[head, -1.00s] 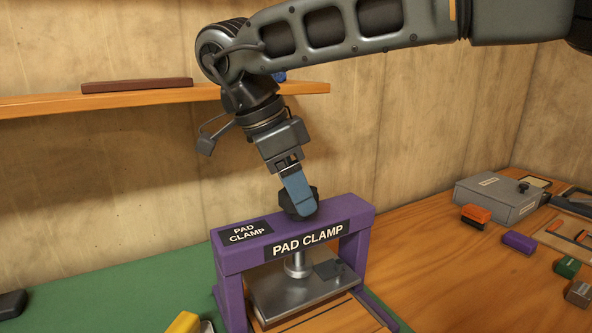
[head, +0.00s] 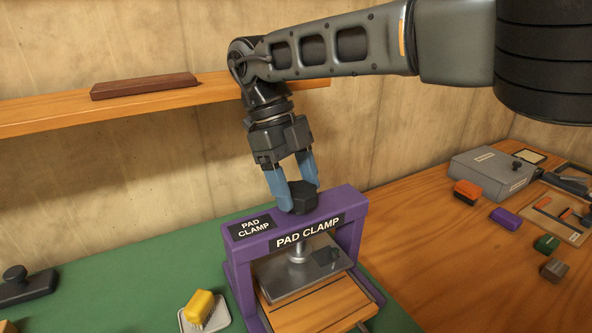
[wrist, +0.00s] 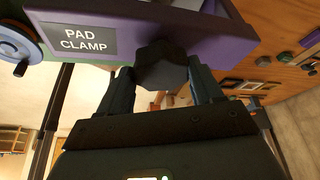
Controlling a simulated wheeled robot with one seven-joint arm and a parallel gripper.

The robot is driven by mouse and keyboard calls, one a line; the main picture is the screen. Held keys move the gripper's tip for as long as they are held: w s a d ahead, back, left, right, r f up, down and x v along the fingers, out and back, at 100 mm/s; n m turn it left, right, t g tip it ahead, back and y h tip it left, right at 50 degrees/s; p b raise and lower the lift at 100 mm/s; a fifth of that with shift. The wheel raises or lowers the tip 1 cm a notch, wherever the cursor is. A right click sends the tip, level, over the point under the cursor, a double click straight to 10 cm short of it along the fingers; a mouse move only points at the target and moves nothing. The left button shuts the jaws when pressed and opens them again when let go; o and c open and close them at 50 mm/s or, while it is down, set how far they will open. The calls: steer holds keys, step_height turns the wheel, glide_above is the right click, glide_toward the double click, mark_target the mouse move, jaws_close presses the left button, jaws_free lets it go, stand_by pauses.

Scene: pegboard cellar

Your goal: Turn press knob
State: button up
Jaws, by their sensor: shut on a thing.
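The press is a purple frame (head: 262,243) labelled "PAD CLAMP", standing on the green mat. Its black faceted knob (head: 302,197) sits on top of the crossbar. My gripper (head: 296,197) comes down from above with its two blue fingers on either side of the knob, shut on it. In the wrist view the dark knob (wrist: 160,66) is between the two fingertips (wrist: 160,80), close to the purple crossbar. Under the crossbar a metal stem leads to a grey press plate (head: 290,278), above a wooden base (head: 320,308).
A yellow brush (head: 199,306) lies on a small tray left of the press. A black handled tool (head: 24,285) is at far left. A grey box (head: 492,173) and several small coloured blocks are on the right. A wooden shelf (head: 60,115) runs along the wall behind.

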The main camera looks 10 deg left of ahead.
steer(key=m+y+p, duration=0.1)
steer(key=m+p, duration=0.1)
steer(key=m, duration=0.1)
steer(key=m+g+y+p, duration=0.1)
steer(key=m+p, duration=0.1)
steer(key=m, duration=0.1)
steer(key=shift+w+d+r+g, duration=0.15)
steer(key=shift+g, duration=0.15)
steer(key=m+y+p, duration=0.1)
steer(key=m, duration=0.2)
steer(key=m+y+p, duration=0.1)
steer(key=m+p, duration=0.1)
steer(key=shift+d+m, duration=0.15)
steer(key=shift+m, duration=0.25)
steer(key=m, duration=0.1)
steer(key=m+y, duration=0.1)
steer(key=shift+d+f+m, duration=0.1)
steer(key=shift+f+m, duration=0.1)
steer(key=shift+m, duration=0.2)
steer(key=m+y, duration=0.1)
steer(key=m, duration=0.3)
steer(key=shift+d+m+y, duration=0.1)
steer(key=shift+m+y, duration=0.2)
steer(key=shift+y, duration=0.1)
steer(key=m+t, duration=0.1)
steer(key=m, duration=0.2)
steer(key=m+t+y, duration=0.1)
steer(key=m, duration=0.2)
steer(key=shift+d+t, duration=0.15)
steer(key=shift+t, duration=0.15)
